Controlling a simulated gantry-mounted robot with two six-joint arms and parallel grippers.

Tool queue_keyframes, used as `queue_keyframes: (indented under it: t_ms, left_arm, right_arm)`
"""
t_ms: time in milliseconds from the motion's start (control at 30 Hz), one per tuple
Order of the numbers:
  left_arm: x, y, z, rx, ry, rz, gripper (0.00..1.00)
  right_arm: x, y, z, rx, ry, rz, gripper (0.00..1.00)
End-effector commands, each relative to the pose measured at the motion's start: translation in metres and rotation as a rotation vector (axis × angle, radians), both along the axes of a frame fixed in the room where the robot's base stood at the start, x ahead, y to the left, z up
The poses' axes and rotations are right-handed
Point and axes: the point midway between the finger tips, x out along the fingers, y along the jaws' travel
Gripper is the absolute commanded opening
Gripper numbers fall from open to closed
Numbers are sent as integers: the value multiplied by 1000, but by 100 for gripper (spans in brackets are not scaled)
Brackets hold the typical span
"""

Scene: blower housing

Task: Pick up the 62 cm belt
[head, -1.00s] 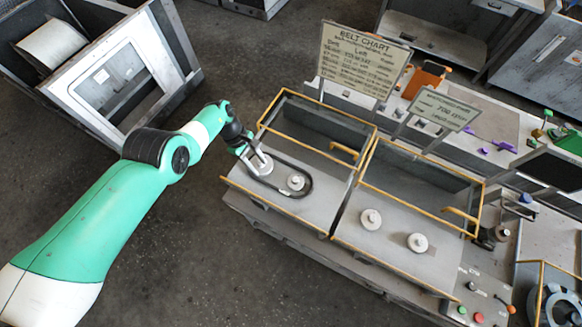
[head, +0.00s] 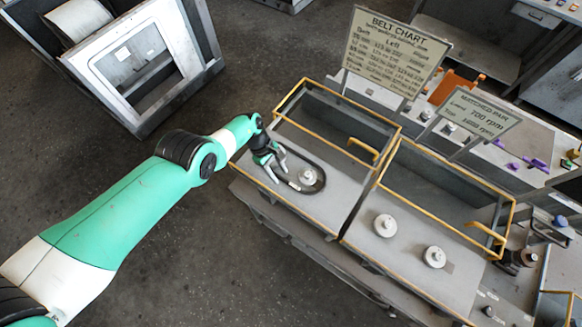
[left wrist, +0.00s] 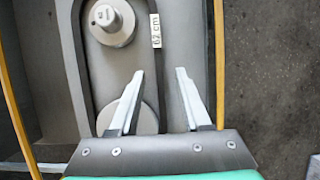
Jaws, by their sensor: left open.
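The 62 cm belt (head: 322,180) is a dark loop lying around two pale pegs on the left bin's front shelf. Its white "62 cm" tag (left wrist: 155,30) shows in the left wrist view. My left gripper (head: 276,173) is open over the belt's left part. In the left wrist view the open fingers (left wrist: 160,98) point along the belt's tagged strand, which appears to run between them; contact cannot be told. One peg (left wrist: 110,20) is in clear view, and the other (left wrist: 148,118) is partly behind a finger. My right gripper is not in view.
The yellow-railed left bin (head: 335,105) stands behind the belt. A second bin (head: 440,185) with two bare pegs is to its right. The belt chart sign (head: 392,50) stands behind. Open floor (head: 190,265) lies in front.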

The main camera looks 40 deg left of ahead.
Motion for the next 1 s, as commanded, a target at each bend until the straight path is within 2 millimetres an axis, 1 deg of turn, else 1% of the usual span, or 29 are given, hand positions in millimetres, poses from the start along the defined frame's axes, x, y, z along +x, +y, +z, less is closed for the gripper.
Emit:
queue_keyframes:
  t_ms: [33,267,367,400,533,1000]
  left_arm:
    - [1,-3,-12,0,-1,-2,48]
    - [1,-4,-10,0,-1,0,48]
    - [1,-4,-10,0,-1,0,31]
    - [1,-4,-10,0,-1,0,24]
    - [1,-4,-10,0,-1,0,1]
    - [1,-4,-10,0,-1,0,0]
  right_arm:
    - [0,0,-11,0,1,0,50]
    - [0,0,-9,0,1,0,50]
    - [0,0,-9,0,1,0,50]
    - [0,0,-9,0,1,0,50]
    - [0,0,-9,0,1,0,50]
    - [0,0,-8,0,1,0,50]
